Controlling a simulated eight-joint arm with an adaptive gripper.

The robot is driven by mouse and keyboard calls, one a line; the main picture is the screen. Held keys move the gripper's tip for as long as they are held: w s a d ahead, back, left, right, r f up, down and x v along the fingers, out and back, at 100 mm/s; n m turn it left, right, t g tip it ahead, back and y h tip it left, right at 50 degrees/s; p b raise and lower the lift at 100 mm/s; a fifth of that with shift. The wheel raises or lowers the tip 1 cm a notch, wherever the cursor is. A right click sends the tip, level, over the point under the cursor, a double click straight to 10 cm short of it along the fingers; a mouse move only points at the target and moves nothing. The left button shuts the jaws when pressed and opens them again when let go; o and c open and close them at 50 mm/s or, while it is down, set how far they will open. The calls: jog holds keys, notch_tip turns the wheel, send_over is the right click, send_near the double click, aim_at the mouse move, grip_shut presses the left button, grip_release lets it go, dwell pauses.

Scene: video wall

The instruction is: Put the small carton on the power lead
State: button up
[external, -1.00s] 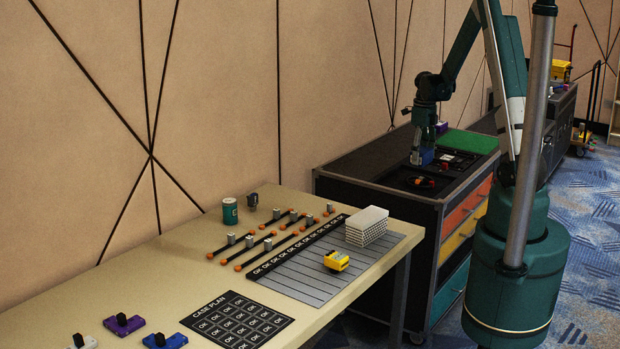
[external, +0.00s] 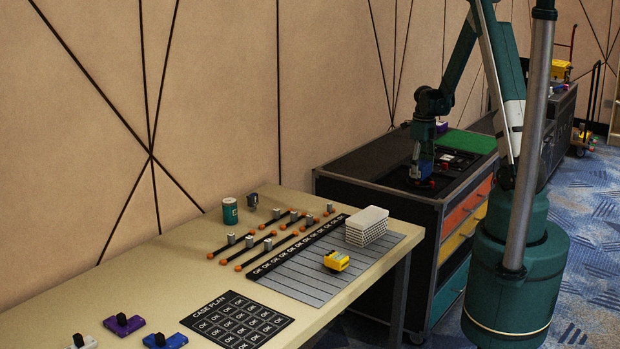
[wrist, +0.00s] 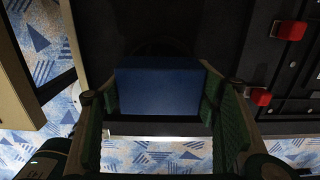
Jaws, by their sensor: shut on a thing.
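My gripper (external: 421,178) is over the top of the black case cart. In the wrist view my gripper (wrist: 161,98) has its two green-padded fingers on either side of a blue box-shaped carton (wrist: 160,88), shut on it. The carton shows only as a small blue patch (external: 423,168) in the external view, low over the cart top. Whether it touches anything below is hidden. A faint dark curved shape shows just above the carton in the wrist view; I cannot tell whether it is the power lead.
The black cart (external: 350,165) has a green pad (external: 468,141) at its far end. Red parts (wrist: 289,30) lie to the right of the carton in the wrist view. The table on the left holds a yellow block (external: 336,261), a white stack (external: 367,226) and a green can (external: 230,211).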

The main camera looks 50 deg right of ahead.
aim_at(421, 163)
jog(key=shift+f, duration=0.35)
jog(key=shift+f, duration=0.1)
jog(key=o, duration=0.9)
notch_tip(421, 163, up, 12)
jog(key=shift+r+p, duration=0.15)
jog(key=shift+p, duration=0.75)
dwell(0.4)
